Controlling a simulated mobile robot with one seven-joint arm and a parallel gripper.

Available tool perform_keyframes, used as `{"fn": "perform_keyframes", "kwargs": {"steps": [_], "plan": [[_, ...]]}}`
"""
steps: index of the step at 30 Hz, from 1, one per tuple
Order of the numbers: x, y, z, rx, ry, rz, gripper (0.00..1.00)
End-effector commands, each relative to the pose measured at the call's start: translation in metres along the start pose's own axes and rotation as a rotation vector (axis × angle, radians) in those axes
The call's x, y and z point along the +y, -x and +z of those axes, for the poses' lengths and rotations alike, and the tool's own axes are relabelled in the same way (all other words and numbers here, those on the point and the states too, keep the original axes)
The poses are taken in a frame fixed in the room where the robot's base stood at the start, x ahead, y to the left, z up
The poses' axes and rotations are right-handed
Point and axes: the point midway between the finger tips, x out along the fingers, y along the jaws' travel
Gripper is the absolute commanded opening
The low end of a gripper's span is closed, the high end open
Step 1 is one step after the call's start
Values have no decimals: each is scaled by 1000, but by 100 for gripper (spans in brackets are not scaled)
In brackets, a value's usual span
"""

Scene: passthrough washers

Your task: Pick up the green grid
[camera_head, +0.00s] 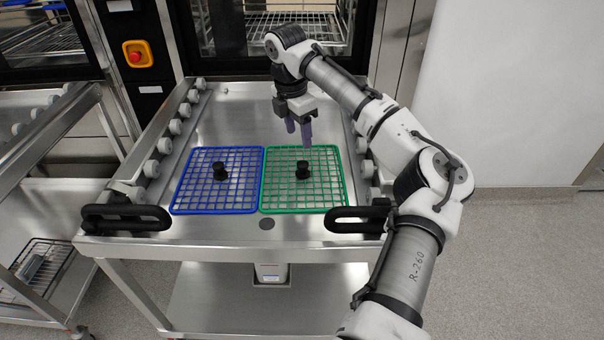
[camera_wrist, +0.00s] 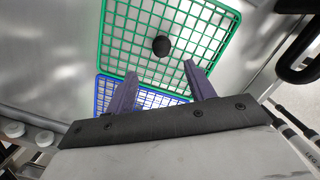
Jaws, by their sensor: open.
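The green grid (camera_head: 325,192) lies flat on the steel cart top, with a black knob (camera_head: 303,170) standing at its middle. It also shows in the wrist view (camera_wrist: 200,62), with its black knob (camera_wrist: 161,46) ahead of my fingers. My gripper (camera_head: 299,142) is open and empty, above the far edge of the green grid and apart from it. Its two purple fingers show in the wrist view (camera_wrist: 160,85), spread apart, with the knob beyond the gap between them.
A blue grid (camera_head: 195,195) with its own black knob (camera_head: 220,171) lies directly left of the green one. Rollers (camera_head: 152,168) line the cart's sides. Black handles (camera_head: 126,217) stand at the front corners. A washer opening is behind.

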Motion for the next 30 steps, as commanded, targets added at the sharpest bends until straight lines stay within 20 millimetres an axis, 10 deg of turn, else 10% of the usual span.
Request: {"fn": "perform_keyframes", "kwargs": {"steps": [21, 30], "plan": [[-3, -88, -2, -1, 0, 2, 54], [-3, -92, -2, 0, 0, 4, 51]]}}
